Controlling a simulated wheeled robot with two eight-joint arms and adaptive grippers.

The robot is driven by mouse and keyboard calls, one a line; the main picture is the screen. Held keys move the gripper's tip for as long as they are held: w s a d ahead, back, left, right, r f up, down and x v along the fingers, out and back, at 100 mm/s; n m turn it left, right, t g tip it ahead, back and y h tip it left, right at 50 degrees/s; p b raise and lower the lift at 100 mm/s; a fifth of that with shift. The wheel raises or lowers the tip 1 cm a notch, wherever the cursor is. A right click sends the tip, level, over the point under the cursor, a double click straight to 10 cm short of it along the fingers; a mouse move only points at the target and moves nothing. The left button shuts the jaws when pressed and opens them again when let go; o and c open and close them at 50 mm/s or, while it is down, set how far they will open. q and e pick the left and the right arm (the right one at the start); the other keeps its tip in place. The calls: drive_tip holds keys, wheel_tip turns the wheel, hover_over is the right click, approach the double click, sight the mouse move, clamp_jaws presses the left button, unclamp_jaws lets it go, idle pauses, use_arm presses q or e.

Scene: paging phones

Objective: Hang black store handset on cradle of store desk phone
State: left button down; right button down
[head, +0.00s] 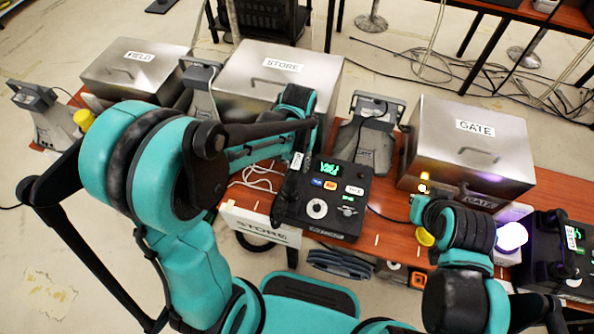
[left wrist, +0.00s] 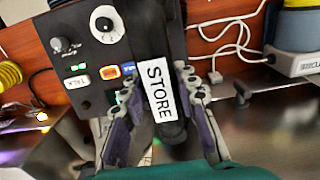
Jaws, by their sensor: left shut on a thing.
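The store desk phone (head: 345,192) is a black box with a green display, colored buttons and a round dial. The black store handset (head: 290,190), with a white STORE label, runs along the phone's left side. In the left wrist view the handset (left wrist: 147,35) lies lengthwise beside the phone's panel (left wrist: 88,35). My left gripper (left wrist: 160,82) is shut on it at the label, one finger on each side. I cannot tell whether the handset rests in the cradle or is just above it. My right gripper (head: 425,195) is near the GATE box; its fingers are not clear.
Metal boxes labeled FIELD (head: 135,72), STORE (head: 265,85) and GATE (head: 465,145) stand along the back of the wooden table. Another black phone (head: 550,250) is at the right. Loose cables lie left of the store phone, by a STORE sign (head: 260,225).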

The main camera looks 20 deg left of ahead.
use_arm(q)
drive_tip(key=shift+w+a+f, duration=0.1)
drive_tip(key=shift+a+f, duration=0.1)
drive_tip(key=shift+a, duration=0.05)
drive_tip(key=shift+f+b, duration=0.95)
drive_tip(key=shift+f, duration=1.05)
drive_tip(key=shift+r, duration=0.1)
drive_tip(key=shift+f, duration=0.2)
drive_tip(key=c, duration=1.2)
unclamp_jaws()
drive_tip(key=shift+o, duration=0.2)
